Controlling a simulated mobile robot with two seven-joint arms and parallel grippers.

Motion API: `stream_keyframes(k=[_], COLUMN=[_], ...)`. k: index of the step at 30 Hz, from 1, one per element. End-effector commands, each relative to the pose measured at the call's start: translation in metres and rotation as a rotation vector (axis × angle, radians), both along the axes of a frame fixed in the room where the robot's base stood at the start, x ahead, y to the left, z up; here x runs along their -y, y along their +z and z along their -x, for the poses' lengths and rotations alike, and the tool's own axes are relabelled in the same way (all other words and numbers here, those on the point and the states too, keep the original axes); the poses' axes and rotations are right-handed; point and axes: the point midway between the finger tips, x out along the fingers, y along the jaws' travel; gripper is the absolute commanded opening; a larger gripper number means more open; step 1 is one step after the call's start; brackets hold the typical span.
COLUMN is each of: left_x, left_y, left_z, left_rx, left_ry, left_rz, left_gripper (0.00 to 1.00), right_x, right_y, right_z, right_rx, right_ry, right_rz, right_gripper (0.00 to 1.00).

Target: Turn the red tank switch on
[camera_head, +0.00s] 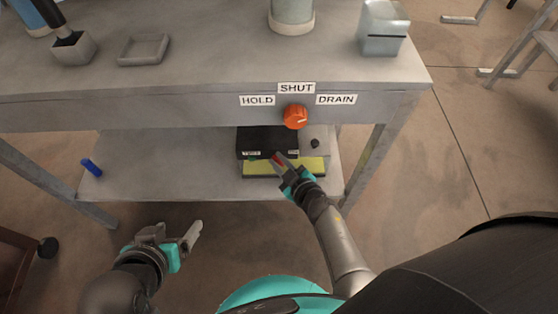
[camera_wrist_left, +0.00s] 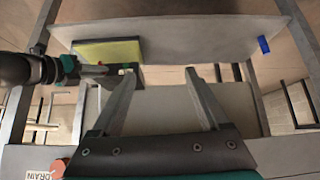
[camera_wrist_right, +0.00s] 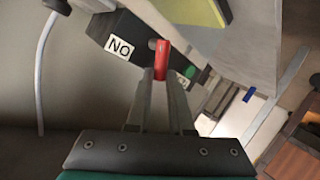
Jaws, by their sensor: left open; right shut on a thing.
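The red tank switch (camera_wrist_right: 161,58) is a small red lever on a black box in the right wrist view. It also shows as a red spot in the head view (camera_head: 279,155). The black box (camera_head: 262,138) sits on the lower shelf and carries a white "NO" label (camera_wrist_right: 120,47). My right gripper (camera_wrist_right: 161,76) is shut on the red lever; it reaches the box front in the head view (camera_head: 277,157). My left gripper (camera_wrist_left: 160,72) is open and empty, below and left of the shelf front in the head view (camera_head: 194,232).
An orange knob (camera_head: 294,116) with HOLD, SHUT and DRAIN labels is on the table's front edge above the box. A blue object (camera_head: 91,167) lies on the lower shelf (camera_head: 160,170), whose middle is clear.

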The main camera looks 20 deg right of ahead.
Motion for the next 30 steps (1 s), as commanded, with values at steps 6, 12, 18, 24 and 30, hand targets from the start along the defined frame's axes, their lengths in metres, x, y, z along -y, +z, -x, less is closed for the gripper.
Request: stream_keyframes(k=[6, 12, 18, 24, 30], left_x=[0.0, 0.008, 0.022, 0.041, 0.06], left_y=[0.0, -0.003, -0.004, -0.001, 0.008], left_z=[-0.001, -0.006, -0.014, -0.022, -0.025], left_rx=[0.006, 0.055, 0.153, 0.297, 0.47], left_ry=[0.0, -0.01, -0.026, -0.042, -0.048], left_rz=[0.001, 0.025, 0.075, 0.154, 0.253], left_gripper=[0.78, 0.78, 0.78, 0.78, 0.78], right_x=[0.001, 0.004, 0.009, 0.015, 0.02], right_y=[-0.001, -0.002, -0.002, -0.004, -0.006], right_z=[0.001, 0.002, 0.003, 0.005, 0.006], right_rx=[0.002, 0.02, 0.054, 0.095, 0.136], right_ry=[0.0, 0.0, 0.001, 0.0, -0.001], right_rz=[-0.01, -0.073, -0.194, -0.336, -0.482], right_gripper=[0.0, 0.0, 0.0, 0.0, 0.0])
